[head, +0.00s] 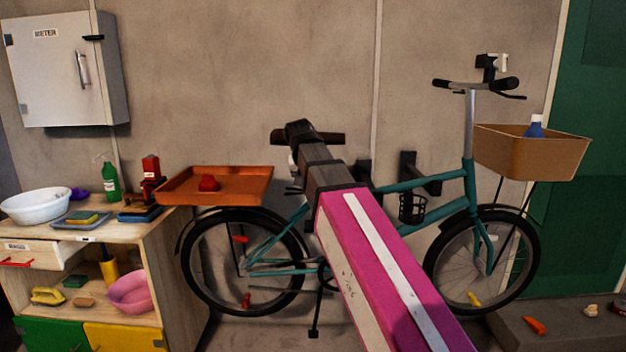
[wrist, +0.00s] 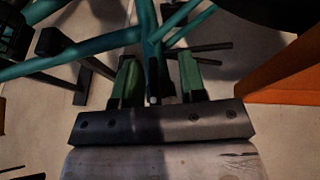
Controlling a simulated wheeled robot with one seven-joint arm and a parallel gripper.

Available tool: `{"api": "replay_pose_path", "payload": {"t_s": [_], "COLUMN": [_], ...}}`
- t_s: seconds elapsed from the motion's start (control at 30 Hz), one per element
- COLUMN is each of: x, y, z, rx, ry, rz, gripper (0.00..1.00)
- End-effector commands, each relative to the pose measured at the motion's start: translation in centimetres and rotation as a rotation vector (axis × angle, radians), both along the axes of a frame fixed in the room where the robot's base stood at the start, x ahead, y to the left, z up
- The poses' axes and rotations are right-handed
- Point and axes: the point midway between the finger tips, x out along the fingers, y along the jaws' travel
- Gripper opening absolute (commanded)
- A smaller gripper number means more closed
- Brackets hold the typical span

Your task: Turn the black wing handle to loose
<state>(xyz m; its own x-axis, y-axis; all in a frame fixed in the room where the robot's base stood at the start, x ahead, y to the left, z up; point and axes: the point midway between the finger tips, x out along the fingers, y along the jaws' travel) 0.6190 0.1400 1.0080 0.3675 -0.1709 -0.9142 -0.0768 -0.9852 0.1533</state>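I cannot make out the black wing handle for certain. A small dark lever-like part (head: 293,190) shows beside the teal bicycle frame (head: 435,181), just left of my arm, and I cannot tell if it is the handle. In the wrist view my gripper (wrist: 157,75) is open, its two green-tipped fingers apart. A teal tube (wrist: 147,22) of the frame runs down toward the gap between them, with a small dark, pale-tipped part (wrist: 153,98) low in that gap. I cannot tell whether a finger touches anything. In the head view my arm hides the bicycle's middle.
An orange tray (head: 225,187) with a red object stands left of my arm, close to the rear wheel. Its orange side (wrist: 285,75) seems to show at the right of the wrist view. Black wall brackets (head: 408,170) stick out behind the frame. A workbench (head: 165,245) stands at left.

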Motion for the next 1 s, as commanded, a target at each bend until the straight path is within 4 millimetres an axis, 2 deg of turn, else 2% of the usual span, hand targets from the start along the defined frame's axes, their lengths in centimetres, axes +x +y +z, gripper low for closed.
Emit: {"api": "replay_pose_path", "payload": {"t_s": [0.03, 0.2, 0.4, 0.6, 0.87, 1.0], "x": [-1.5, -4.4, -6.8, -7.6, -7.6, -7.4], "y": [0.4, 1.9, 3.0, 3.5, 3.5, 3.2], "z": [-0.1, -0.1, 0.0, 0.0, 0.0, -0.8], "rx": [0.000, -0.001, -0.001, 0.000, -0.001, -0.002], "ry": [-0.002, -0.002, -0.002, -0.001, -0.001, 0.006], "rz": [0.003, 0.002, 0.001, 0.000, 0.000, 0.001], "gripper": [0.38, 0.38, 0.38, 0.38, 0.38, 0.38]}}
